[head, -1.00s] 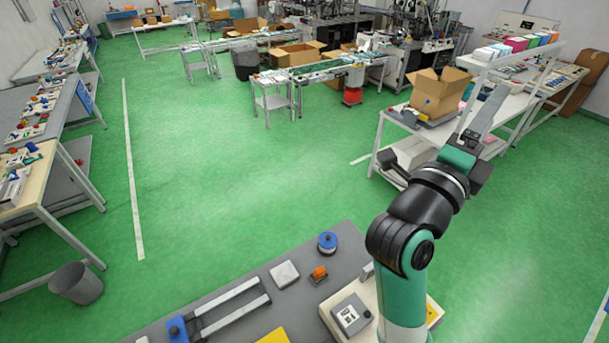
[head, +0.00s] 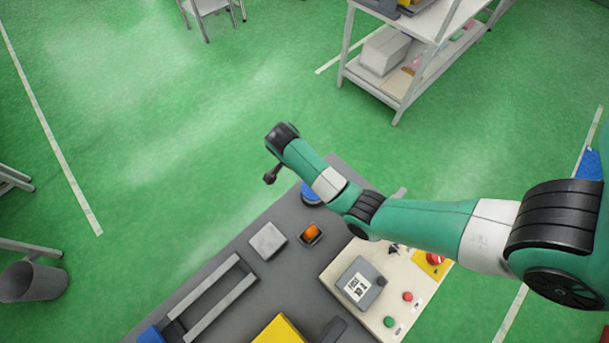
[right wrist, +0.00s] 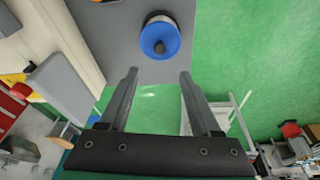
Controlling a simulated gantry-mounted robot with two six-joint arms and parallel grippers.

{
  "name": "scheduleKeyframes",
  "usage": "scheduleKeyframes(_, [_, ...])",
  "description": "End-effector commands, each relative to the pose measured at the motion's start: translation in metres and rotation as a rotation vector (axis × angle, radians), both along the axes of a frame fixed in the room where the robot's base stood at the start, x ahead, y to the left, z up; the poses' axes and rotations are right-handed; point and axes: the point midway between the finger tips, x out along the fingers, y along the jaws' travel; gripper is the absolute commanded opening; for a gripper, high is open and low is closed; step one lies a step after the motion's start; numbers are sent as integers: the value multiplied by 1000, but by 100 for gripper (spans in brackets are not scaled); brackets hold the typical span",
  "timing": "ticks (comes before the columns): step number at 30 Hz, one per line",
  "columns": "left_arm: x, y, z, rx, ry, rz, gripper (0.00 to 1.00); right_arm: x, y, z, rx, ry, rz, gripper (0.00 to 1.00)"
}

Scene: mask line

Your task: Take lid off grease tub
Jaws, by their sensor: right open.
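The grease tub (right wrist: 148,16) shows in the right wrist view as a round tub under a blue lid (right wrist: 160,42) with a dark knob in its middle. It stands at the edge of the grey bench top. In the head view the blue lid (head: 311,196) is partly hidden behind my right forearm. My right gripper (right wrist: 158,74) is open and empty. In the right wrist view its two fingertips are just short of the lid, apart from it, with the knob roughly in line between them. My left gripper is not in view.
The grey bench (head: 240,235) carries a white square block (head: 268,241), an orange item (head: 311,233) and a rail frame (head: 215,295). A control panel (head: 400,275) with buttons is beneath my right arm. Green floor lies beyond the bench edge.

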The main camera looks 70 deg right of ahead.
Motion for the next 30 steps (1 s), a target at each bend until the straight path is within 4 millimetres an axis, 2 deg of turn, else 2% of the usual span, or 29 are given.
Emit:
scheduleKeyframes(1, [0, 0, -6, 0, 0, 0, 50, -1, -2, -6, 0, -1, -6, 64])
scheduleKeyframes(8, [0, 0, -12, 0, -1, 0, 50, -2, -5, -11, -3, -3, -11, 64])
scheduleKeyframes(15, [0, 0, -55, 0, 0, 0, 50, -7, -13, -55, -4, -4, -12, 64])
scheduleKeyframes(18, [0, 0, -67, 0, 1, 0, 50, -9, -17, -67, -4, -5, -12, 64])
scheduleKeyframes(25, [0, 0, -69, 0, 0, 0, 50, -10, -18, -70, -4, -5, -11, 64])
scheduleKeyframes(30, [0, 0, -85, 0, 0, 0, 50, -16, -19, -96, -3, -1, -12, 64])
